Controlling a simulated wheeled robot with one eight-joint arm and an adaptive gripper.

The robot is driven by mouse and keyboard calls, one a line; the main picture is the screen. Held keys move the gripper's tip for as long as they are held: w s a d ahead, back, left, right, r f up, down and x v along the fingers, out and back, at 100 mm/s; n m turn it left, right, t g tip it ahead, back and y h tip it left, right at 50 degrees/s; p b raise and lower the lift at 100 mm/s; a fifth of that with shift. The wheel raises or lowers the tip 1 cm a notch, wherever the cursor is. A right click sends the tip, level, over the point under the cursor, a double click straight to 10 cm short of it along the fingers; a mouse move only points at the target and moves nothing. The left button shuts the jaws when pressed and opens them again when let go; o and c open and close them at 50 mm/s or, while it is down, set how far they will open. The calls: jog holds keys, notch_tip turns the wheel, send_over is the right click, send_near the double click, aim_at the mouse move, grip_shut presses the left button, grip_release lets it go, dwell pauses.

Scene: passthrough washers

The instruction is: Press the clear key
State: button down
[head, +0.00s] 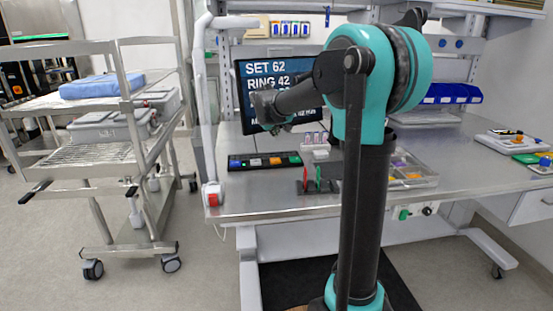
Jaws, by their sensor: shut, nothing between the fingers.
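A black key strip (264,161) lies near the front left part of the metal bench. It carries several small coloured keys, among them blue, green and orange ones. Their labels are too small to read, so I cannot tell which is the clear key. My gripper (286,128) hangs above and behind the strip, in front of the screen, apart from the keys. It is small and dark here, shut and empty. The screen (282,68) reads "SET 62" and "RING 42"; my arm covers its lower lines.
A small stand with red and green upright discs (318,179) sits right of the strip. A parts tray (413,182) is partly hidden by my arm. A white post (204,110) rises at the bench's left edge. A wire cart (90,152) stands left.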

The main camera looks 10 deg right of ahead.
aim_at(275, 161)
jog(key=shift+f, duration=4.45)
jog(key=shift+f, duration=0.4)
jog(key=shift+f, duration=0.45)
jog(key=shift+r, duration=0.9)
